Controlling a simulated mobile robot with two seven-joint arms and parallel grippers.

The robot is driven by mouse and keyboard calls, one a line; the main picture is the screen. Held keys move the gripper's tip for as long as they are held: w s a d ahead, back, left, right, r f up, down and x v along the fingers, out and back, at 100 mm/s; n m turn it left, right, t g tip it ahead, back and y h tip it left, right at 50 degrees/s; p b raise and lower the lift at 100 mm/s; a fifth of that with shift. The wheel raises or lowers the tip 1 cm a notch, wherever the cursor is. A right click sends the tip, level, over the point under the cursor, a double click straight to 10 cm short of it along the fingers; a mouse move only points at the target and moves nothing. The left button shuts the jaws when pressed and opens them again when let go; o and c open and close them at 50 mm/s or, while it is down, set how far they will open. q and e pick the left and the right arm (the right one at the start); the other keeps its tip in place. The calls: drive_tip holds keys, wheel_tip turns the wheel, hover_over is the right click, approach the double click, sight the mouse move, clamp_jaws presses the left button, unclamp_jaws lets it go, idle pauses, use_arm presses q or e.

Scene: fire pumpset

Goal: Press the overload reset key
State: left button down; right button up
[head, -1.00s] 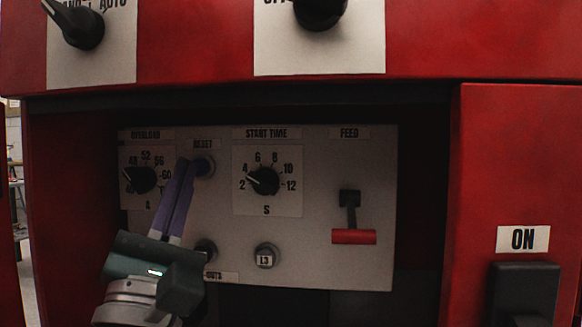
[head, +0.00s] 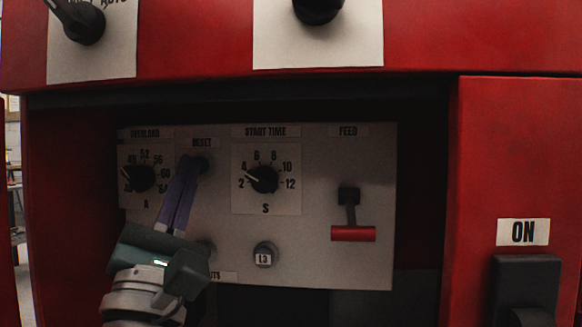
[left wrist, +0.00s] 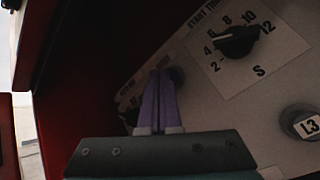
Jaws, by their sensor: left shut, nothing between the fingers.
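The overload reset key (head: 206,163) is a dark round button under the RESET label (head: 202,143) on the recessed pale panel (head: 310,200). My left gripper (head: 192,162) is shut and empty. Its purple fingertips overlap the key in the head view and hide much of it. In the left wrist view the fingertips (left wrist: 160,74) lie right beside the dark key (left wrist: 177,75). I cannot tell whether they touch it. My right gripper is not in view.
The overload dial (head: 142,179) is left of the fingers and the start time dial (head: 264,179) is right. The L3 fuse (head: 264,254) and red feed handle (head: 353,233) are on the same panel. Red cabinet walls (head: 72,200) frame the recess.

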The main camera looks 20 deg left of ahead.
use_arm(q)
drive_tip(key=shift+w, duration=0.2)
idle(0.5)
drive_tip(key=shift+s+d+p, duration=0.15)
drive_tip(key=shift+s+p, duration=0.15)
drive_tip(key=shift+s, duration=0.55)
drive_tip(key=shift+s+d+p, duration=0.2)
drive_tip(key=shift+s+p, duration=0.15)
drive_tip(key=shift+s, duration=0.45)
drive_tip(key=shift+s+d+p, duration=0.15)
drive_tip(key=shift+s+p, duration=0.2)
drive_tip(key=shift+s, duration=0.45)
drive_tip(key=shift+s+d+p, duration=0.2)
drive_tip(key=shift+s+p, duration=0.15)
drive_tip(key=shift+s, duration=0.45)
